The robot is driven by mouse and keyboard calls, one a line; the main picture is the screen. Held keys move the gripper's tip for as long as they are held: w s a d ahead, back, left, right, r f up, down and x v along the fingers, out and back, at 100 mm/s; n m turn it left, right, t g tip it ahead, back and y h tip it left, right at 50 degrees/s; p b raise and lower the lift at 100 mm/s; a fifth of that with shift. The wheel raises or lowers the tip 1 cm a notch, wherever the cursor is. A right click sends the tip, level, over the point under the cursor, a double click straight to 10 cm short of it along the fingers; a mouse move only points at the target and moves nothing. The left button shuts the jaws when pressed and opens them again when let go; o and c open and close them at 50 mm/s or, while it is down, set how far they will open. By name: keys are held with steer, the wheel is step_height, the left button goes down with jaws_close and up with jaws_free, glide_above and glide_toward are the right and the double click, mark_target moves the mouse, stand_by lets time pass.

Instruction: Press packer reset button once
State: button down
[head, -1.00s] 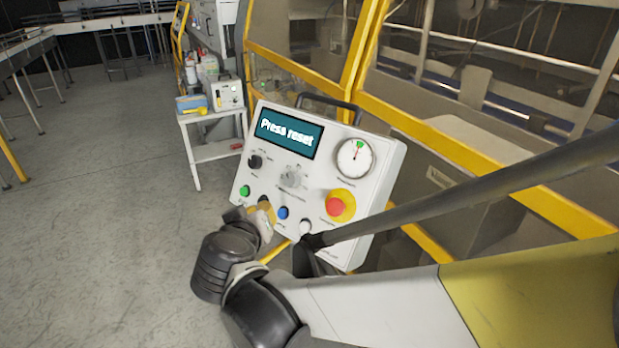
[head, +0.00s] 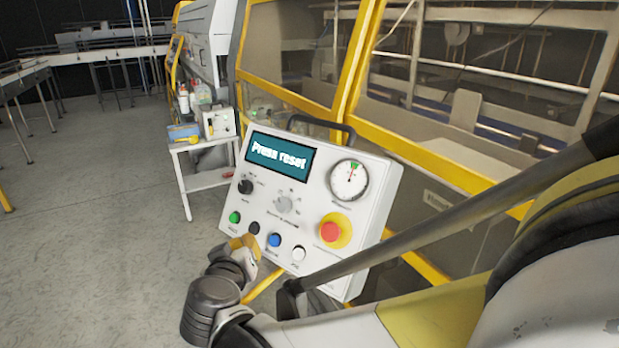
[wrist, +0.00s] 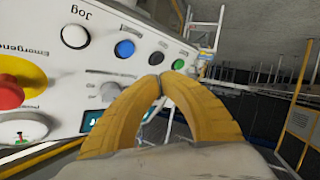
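The white control panel (head: 315,213) has a screen (head: 279,157) reading "Press reset". Along its lower edge are a green button (head: 234,217), a black button (head: 254,228), a blue button (head: 274,240) and a white button (head: 298,253). In the wrist view the panel is upside down; the white button (wrist: 74,36) is labelled "Jog", and the blue (wrist: 124,49), black (wrist: 156,58) and green (wrist: 178,64) buttons show. The other button labels are too small to read. My gripper (wrist: 160,77) is shut and empty, its yellow fingertips together close to the black button. Contact cannot be told.
A red emergency knob (head: 330,232) on a yellow ring, a gauge (head: 349,180) and dark and grey knobs are on the panel. The yellow-framed packer (head: 350,62) stands behind. A small white side table (head: 205,180) is behind left.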

mark_target(266, 236)
steer(key=shift+w+d+f+b, duration=0.35)
steer(key=shift+w+d+f, duration=0.15)
steer(key=shift+w, duration=0.2)
steer(key=shift+w+d+f+b, duration=0.3)
steer(key=shift+w+d+f, duration=0.15)
steer(key=shift+w, duration=0.25)
steer(key=shift+w+d+f+b, duration=0.35)
steer(key=shift+w+d+f, duration=0.15)
steer(key=shift+w, duration=0.2)
steer(key=shift+w+d+f, duration=0.15)
steer(key=shift+w+f, duration=0.05)
steer(key=shift+w, duration=0.1)
steer(key=shift+w+d+f+b, duration=0.2)
steer(key=shift+w+b, duration=0.05)
steer(key=shift+b, duration=0.25)
stand_by(0.4)
stand_by(0.4)
steer(key=shift+s+a+r, duration=0.4)
steer(key=shift+s, duration=0.15)
steer(key=s+a+r+p, duration=0.2)
steer(key=s, duration=0.1)
steer(key=shift+s+a+r, duration=0.2)
steer(key=shift+s+r, duration=0.05)
steer(key=shift+s, duration=0.05)
